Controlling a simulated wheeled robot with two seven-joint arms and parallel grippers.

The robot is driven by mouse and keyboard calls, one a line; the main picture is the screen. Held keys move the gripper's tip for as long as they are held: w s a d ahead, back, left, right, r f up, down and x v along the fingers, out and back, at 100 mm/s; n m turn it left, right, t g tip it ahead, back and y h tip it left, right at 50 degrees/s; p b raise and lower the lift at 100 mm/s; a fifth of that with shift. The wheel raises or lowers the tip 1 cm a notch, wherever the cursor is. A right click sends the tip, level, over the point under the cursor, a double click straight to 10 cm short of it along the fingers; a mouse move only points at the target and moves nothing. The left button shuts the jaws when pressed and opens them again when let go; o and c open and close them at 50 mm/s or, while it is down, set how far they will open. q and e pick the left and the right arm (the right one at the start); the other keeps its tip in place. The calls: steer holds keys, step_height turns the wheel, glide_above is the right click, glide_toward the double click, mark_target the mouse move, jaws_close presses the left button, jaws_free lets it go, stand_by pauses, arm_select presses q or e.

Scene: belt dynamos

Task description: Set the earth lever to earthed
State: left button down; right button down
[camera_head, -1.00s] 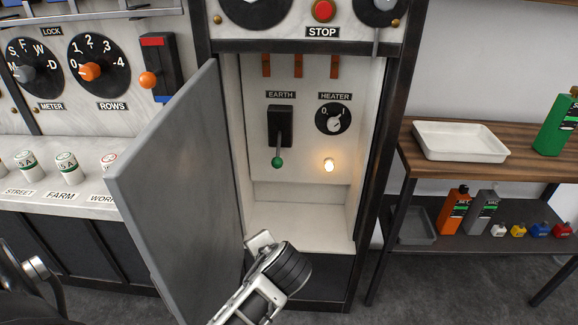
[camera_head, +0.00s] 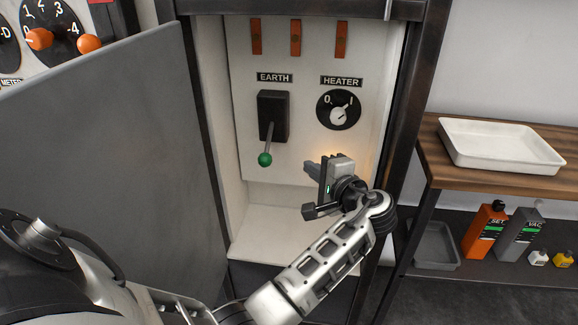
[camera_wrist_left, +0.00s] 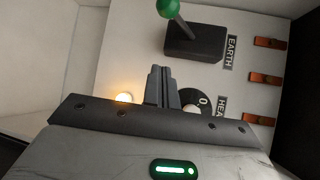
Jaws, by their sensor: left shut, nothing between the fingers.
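The earth lever is a black box (camera_head: 273,117) under the EARTH label, with a rod ending in a green knob (camera_head: 265,159). The rod points down from the box. In the left wrist view the green knob (camera_wrist_left: 168,8) is at the top edge, beside the black box (camera_wrist_left: 195,44). My left gripper (camera_head: 308,168) is inside the open cabinet, to the right of and slightly below the knob, apart from it. Its fingers (camera_wrist_left: 161,72) are shut and empty. My right gripper is not in view.
The heater dial (camera_head: 339,110) is just above my left gripper. A lit lamp (camera_wrist_left: 124,98) is near the fingers. The grey cabinet door (camera_head: 110,150) stands open at left. A side table with a white tray (camera_head: 515,145) stands at right.

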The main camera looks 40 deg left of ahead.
mark_target(268, 144)
arm_select(q)
steer(key=shift+f, duration=0.1)
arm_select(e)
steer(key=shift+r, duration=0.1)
arm_select(q)
steer(key=shift+a, duration=0.1)
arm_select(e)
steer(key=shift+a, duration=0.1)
